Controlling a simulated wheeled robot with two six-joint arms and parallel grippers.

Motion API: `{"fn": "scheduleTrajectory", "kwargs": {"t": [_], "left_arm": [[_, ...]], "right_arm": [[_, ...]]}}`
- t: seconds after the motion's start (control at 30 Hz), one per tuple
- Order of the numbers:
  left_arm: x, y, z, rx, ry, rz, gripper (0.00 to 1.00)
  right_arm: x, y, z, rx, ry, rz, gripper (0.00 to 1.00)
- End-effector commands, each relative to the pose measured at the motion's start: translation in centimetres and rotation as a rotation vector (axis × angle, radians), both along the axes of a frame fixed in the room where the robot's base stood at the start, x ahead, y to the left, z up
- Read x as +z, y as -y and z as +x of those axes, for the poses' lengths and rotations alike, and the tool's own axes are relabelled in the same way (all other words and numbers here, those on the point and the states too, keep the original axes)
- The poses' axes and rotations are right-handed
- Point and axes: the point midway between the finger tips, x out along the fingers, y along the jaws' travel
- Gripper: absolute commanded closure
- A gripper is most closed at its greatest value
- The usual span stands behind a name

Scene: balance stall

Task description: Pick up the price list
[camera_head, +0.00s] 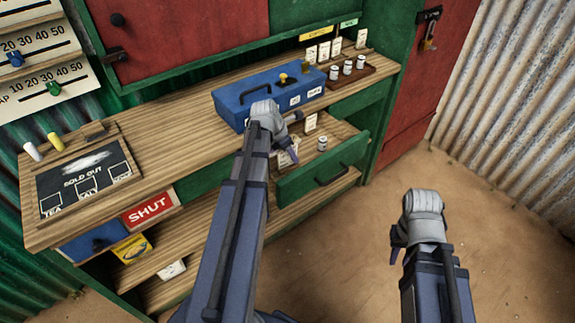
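Nothing in view is legibly marked as a price list. A pale paper or card (286,158) lies in the open green drawer (325,176), partly hidden by my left gripper. A small white card (310,122) and a white jar (322,143) are also in the drawer. My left gripper (294,136) is over the drawer's left part, its dark fingers apart; whether it touches the paper I cannot tell. My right gripper (395,247) is over the bare floor, away from the counter; its finger gap is not clear.
A blue box (240,104) stands on the counter behind the drawer. A chalkboard (85,181) reading "SOLD OUT" lies at the counter's left end. A tray (372,71) of small jars is at the right end. A red "SHUT" sign (150,206) hangs in front. Floor at right is clear.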

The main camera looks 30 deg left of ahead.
Motion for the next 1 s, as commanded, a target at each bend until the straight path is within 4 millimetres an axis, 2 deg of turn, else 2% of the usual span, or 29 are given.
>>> {"fn": "scheduleTrajectory", "kwargs": {"t": [0.03,0.33,1.0], "left_arm": [[0.01,0.00,0.00,0.000,0.000,0.000,0.67],[0.00,0.00,-0.01,0.000,0.000,0.000,1.00],[0.08,-0.01,-0.01,0.000,0.000,0.000,1.00]], "right_arm": [[0.01,0.00,0.00,0.000,0.000,0.000,0.74],[0.00,0.00,0.00,0.000,0.000,0.000,0.74],[0.08,0.00,0.01,0.000,0.000,0.000,0.74]]}}
